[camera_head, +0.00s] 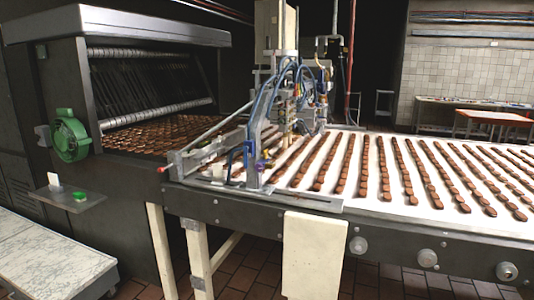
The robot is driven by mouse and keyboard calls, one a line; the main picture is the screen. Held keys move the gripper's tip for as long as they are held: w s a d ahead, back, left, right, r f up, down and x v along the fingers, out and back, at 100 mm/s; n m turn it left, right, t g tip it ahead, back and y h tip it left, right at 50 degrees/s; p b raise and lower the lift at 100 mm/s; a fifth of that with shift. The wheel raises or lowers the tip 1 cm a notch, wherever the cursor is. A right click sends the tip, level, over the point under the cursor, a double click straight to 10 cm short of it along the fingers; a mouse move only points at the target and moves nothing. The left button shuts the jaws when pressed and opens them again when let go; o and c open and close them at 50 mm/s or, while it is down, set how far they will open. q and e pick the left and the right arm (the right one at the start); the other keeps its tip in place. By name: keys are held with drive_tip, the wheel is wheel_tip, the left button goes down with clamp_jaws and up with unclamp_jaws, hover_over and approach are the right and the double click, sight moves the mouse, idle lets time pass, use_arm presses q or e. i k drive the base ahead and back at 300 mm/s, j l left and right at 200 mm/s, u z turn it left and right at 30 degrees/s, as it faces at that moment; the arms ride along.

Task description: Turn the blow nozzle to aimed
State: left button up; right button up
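I cannot tell for certain which part is the blow nozzle. A metal dosing head (285,95) with bundled blue hoses and small fittings stands over the left end of the white conveyor belt (330,180). A small blue piece (248,152) shows low on its front left side. A round green housing (70,136) is fixed to the side of the dark machine at the left. Neither of my grippers is in view.
Rows of brown biscuits (364,168) lie on the belt. A pale-topped bench (45,255) fills the lower left. Tiled floor (250,275) shows below the conveyor.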

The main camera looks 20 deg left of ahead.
sight(265, 155)
drive_tip(key=i+l+u, duration=0.25)
drive_tip(key=i+l, duration=0.5)
drive_tip(key=l, duration=0.1)
